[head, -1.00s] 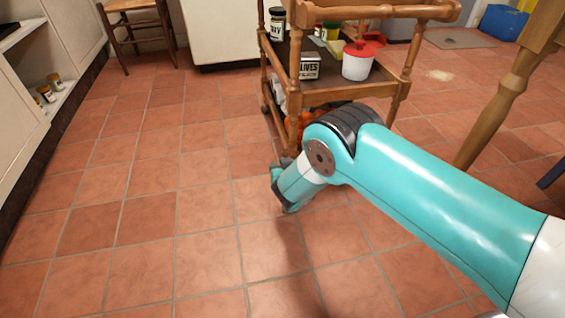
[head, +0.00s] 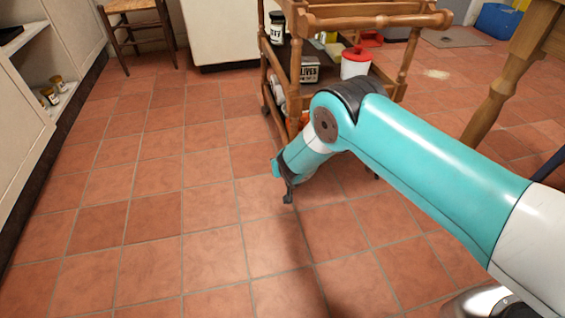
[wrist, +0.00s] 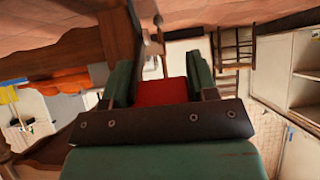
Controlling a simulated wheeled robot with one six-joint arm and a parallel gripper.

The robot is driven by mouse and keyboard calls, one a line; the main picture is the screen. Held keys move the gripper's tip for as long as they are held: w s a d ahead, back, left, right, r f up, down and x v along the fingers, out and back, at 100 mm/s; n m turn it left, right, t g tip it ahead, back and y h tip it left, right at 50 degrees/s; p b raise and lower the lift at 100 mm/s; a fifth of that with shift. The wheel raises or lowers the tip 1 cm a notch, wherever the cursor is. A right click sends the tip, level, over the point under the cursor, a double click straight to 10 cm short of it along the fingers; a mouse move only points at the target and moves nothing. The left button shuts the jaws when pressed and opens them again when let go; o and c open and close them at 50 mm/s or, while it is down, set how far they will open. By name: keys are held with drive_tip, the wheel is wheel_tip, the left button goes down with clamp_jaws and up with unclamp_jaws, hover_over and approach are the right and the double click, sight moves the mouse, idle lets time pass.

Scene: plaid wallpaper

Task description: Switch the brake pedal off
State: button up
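I cannot make out a brake pedal for certain in either view. In the head view, the wooden trolley (head: 294,75) stands beyond my arm, which hides its lower near side. My gripper (head: 284,184) is low over the tiles in front of the trolley, angled down to the left. In the wrist view, the two green fingers of my gripper (wrist: 160,75) stand apart. A red block (wrist: 160,92) shows between them; I cannot tell whether it is part of the gripper. No grip on anything is visible.
The trolley holds jars, an OLIVES tin (head: 309,69) and a red-lidded white tub (head: 355,63). A wooden table leg (head: 500,95) stands at right, a chair (head: 130,25) at the back left, cabinets (head: 25,150) along the left. The tiled floor at left and centre is clear.

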drive_tip(key=o, duration=0.3)
drive_tip(key=shift+o, duration=0.2)
drive_tip(key=p+v, duration=0.8)
drive_tip(key=v, duration=0.9)
drive_tip(key=shift+s+p, duration=0.2)
drive_tip(key=shift+p, duration=0.1)
drive_tip(key=shift+r, duration=0.15)
drive_tip(key=shift+c, duration=0.4)
